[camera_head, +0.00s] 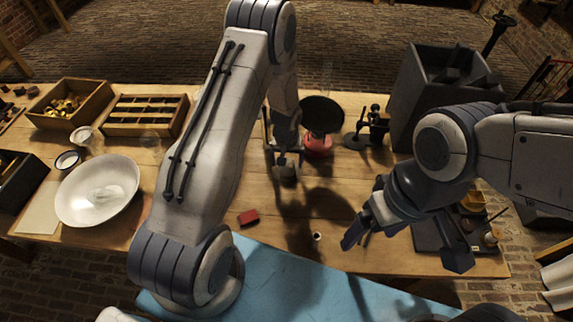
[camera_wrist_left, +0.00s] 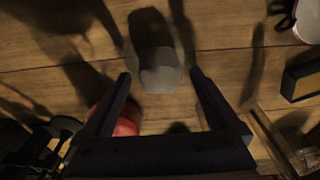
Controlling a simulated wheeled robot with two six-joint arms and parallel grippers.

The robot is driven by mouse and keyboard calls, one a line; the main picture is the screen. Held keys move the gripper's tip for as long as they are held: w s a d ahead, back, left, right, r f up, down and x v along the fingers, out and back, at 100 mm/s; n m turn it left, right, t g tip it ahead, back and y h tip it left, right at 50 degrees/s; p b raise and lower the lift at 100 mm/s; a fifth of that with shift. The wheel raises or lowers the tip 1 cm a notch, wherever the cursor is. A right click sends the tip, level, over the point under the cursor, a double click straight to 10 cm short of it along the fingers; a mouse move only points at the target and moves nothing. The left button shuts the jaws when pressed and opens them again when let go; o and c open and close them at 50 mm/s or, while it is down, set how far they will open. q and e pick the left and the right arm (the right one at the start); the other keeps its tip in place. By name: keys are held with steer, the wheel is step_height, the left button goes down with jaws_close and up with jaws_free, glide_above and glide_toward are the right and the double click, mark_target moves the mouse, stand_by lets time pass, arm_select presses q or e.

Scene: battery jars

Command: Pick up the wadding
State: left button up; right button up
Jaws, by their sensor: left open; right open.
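A small grey, rounded-cylinder piece (camera_head: 288,174), which looks like the wadding, stands on the wooden table below my left gripper (camera_head: 288,160). In the left wrist view the grey piece (camera_wrist_left: 160,72) shows between the two open fingertips (camera_wrist_left: 160,76), with a gap on each side; I cannot tell how far down the fingers reach. My right gripper (camera_head: 405,246) is open and empty over the table's front right part, apart from the grey piece.
A red-based stand with a black disc (camera_head: 322,115) is close behind the left gripper. A small red block (camera_head: 248,217) and a white-rimmed piece (camera_head: 317,237) lie in front. A white bowl (camera_head: 75,207) is at left; a dark tray (camera_head: 430,238) is at right.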

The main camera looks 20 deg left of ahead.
arm_select(q)
steer(key=shift+f, duration=0.4)
steer(key=shift+c, duration=0.3)
jaws_close()
